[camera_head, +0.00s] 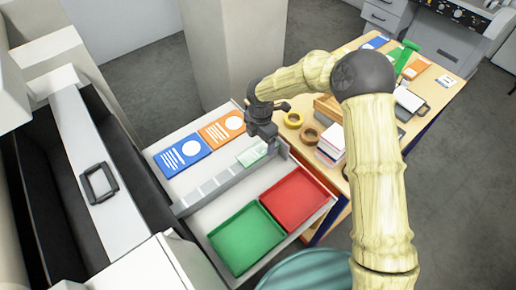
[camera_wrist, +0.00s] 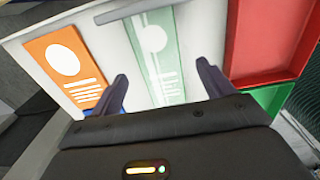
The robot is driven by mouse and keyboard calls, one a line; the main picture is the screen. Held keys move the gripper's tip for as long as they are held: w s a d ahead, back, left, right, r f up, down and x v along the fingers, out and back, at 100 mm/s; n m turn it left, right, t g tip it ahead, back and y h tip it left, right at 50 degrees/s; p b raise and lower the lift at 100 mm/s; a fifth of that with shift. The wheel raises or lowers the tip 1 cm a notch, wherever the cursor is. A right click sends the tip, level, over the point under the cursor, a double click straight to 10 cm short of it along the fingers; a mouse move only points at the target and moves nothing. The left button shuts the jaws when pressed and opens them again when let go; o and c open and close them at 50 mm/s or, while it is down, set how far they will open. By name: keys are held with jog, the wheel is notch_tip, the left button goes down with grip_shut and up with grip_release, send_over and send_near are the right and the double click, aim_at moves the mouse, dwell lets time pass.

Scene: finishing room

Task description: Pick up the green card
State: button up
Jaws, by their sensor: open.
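The green card (camera_head: 252,153) is pale green with a white circle and text lines. It lies in the open white drawer, beside the orange card and close to the grey divider, and is partly hidden by my gripper in the head view. In the wrist view the green card (camera_wrist: 157,55) shows between and beyond my fingertips. My gripper (camera_head: 264,140) is above the drawer, pointing down at the card. In the wrist view my gripper (camera_wrist: 161,72) is open, with nothing held between its fingers. I cannot tell the height gap to the card.
An orange card (camera_head: 222,129) and a blue card (camera_head: 183,155) lie left of the green one. Past the divider (camera_head: 215,184) are a red tray (camera_head: 294,199) and a green tray (camera_head: 246,240). A wooden bench (camera_head: 440,88) with tape rolls and cards stands right.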

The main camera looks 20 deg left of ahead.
aim_at(260, 149)
jog(key=shift+f+p, duration=0.4)
jog(key=shift+f, duration=1.05)
jog(key=c, duration=1.1)
jog(key=shift+o, duration=0.2)
jog(key=shift+r, duration=0.1)
notch_tip(260, 149, up, 10)
jog(key=b, duration=0.3)
